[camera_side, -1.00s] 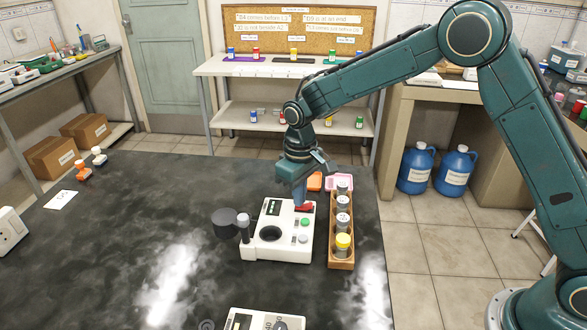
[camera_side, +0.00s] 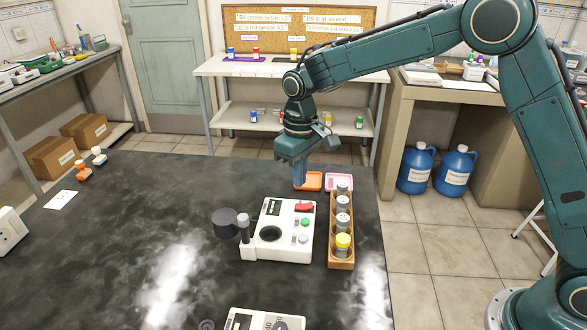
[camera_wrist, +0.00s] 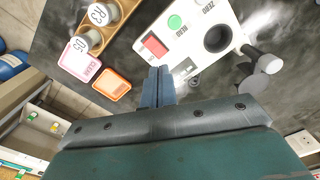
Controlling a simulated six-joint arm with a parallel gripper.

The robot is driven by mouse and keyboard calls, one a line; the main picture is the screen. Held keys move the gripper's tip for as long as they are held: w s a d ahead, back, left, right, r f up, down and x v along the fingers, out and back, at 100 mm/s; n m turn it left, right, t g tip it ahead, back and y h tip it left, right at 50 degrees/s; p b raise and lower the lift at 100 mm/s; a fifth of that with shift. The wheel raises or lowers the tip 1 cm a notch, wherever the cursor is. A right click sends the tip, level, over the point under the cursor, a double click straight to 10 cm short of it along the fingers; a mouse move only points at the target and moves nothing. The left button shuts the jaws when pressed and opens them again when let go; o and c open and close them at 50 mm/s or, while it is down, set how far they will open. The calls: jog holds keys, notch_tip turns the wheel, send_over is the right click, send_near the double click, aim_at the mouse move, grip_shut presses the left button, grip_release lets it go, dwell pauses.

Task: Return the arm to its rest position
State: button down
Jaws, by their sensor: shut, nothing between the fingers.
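My gripper (camera_side: 299,179) is shut and empty. In the side view it points down above the bench, behind the white instrument (camera_side: 292,247) and in front of the orange tray (camera_side: 313,181). In the wrist view my closed fingers (camera_wrist: 158,74) show in the middle, with the white instrument (camera_wrist: 190,27) beyond them. The instrument has a red button (camera_side: 304,207), a green button (camera_side: 305,222) and a round dark well (camera_side: 270,234).
A wooden rack (camera_side: 341,262) with several capped vials stands right of the instrument. A pink tray (camera_side: 346,180) lies behind it. A dark round lid (camera_side: 225,222) is left of the instrument. Shelves (camera_side: 290,105) stand behind the bench. The bench's left side is mostly clear.

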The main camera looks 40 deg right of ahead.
jog(key=shift+r, duration=0.55)
jog(key=shift+r, duration=0.1)
jog(key=s+d+r+m+t, duration=0.1)
jog(key=s+d+r, duration=0.3)
jog(key=s+r, duration=0.3)
jog(key=s+d+r+t, duration=0.2)
jog(key=s+d+r, duration=0.1)
jog(key=s+r, duration=0.35)
jog(key=s+d+f+m+t, duration=0.1)
jog(key=s+d, duration=0.3)
jog(key=s, duration=1.4)
jog(key=shift+d+m+t, duration=0.15)
jog(key=shift+m+t, duration=0.35)
jog(key=shift+t, duration=0.3)
